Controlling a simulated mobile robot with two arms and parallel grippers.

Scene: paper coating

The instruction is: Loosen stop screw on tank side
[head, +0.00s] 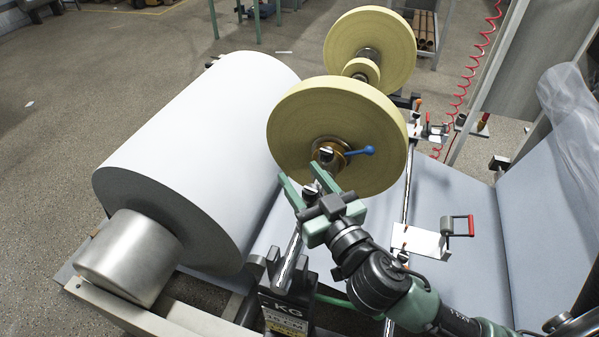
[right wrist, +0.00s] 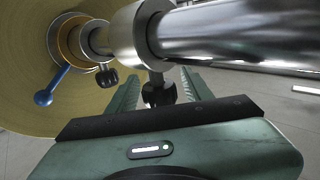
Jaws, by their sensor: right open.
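My right gripper (head: 310,185) is open, its two green fingers pointing at a metal shaft below the front yellow roll (head: 300,115). In the right wrist view, a black screw knob (right wrist: 159,93) hangs under a steel collar (right wrist: 128,38) on the shaft. The knob shows between the open fingers (right wrist: 160,76), which do not visibly close on it. A second black knob (right wrist: 107,77) sits on a smaller collar nearer the yellow roll. The pictures do not make clear which side is the tank side. My left gripper is not in view.
A blue-handled lever (head: 361,151) sticks out from the front yellow roll's hub. A large white paper roll (head: 200,150) lies to the left. A bracket with a red handle (head: 461,226) stands at the right. A shaft support (head: 285,285) stands below the gripper.

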